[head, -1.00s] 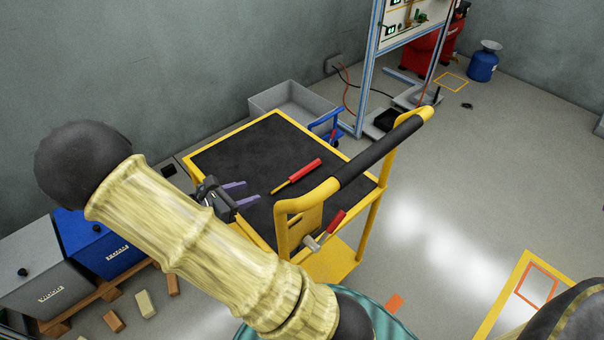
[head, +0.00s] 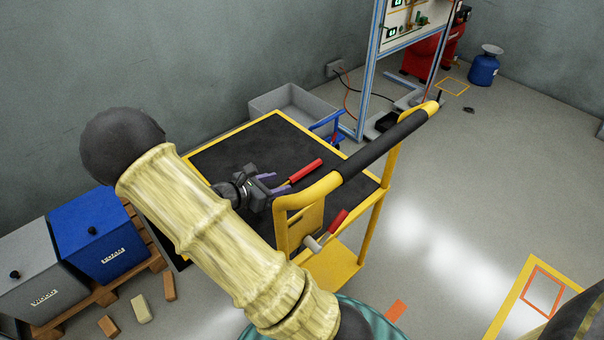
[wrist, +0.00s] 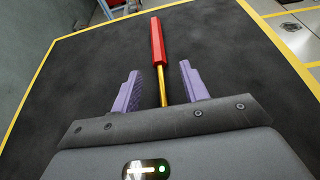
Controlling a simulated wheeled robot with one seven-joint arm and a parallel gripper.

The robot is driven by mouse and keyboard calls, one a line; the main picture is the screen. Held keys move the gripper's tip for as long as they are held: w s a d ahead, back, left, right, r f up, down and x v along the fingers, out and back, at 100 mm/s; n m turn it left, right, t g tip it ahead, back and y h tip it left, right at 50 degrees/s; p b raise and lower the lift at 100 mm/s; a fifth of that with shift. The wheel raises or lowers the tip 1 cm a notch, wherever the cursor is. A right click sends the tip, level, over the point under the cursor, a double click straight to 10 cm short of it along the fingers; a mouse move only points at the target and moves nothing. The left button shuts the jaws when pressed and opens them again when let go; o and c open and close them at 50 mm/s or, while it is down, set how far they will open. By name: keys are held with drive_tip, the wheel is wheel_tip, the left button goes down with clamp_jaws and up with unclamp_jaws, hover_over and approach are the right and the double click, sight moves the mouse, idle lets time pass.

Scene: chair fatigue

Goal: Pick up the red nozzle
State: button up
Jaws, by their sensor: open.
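The red nozzle (head: 306,169), a red grip with a thin brass-coloured shaft, lies on the black top of the yellow trolley (head: 238,137). In the wrist view the red nozzle (wrist: 157,40) points away from me, its red part beyond the fingertips. My gripper (head: 281,182) is open, with two purple fingers, at the shaft end of the nozzle. In the wrist view my gripper (wrist: 160,74) has the brass shaft between its fingers, with a gap on each side. The fingers' height above the top is hard to tell.
The trolley's black-padded handle (head: 385,150) rises close right of the nozzle. A hammer with a red handle (head: 338,221) hangs at the trolley's near side. A grey bin (head: 290,103) stands behind. The black top around the nozzle is largely clear.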

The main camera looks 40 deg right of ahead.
sight(290, 179)
drive_tip(key=b+x, duration=0.2)
drive_tip(key=x, duration=0.2)
drive_tip(key=shift+w+d+f, duration=0.1)
drive_tip(key=shift+d+f, duration=0.05)
drive_tip(key=shift+f, duration=0.05)
drive_tip(key=shift+d, duration=0.4)
clamp_jaws()
drive_tip(key=shift+r, duration=0.1)
wheel_tip(290, 179, up, 10)
drive_tip(key=p, duration=0.4)
idle(0.4)
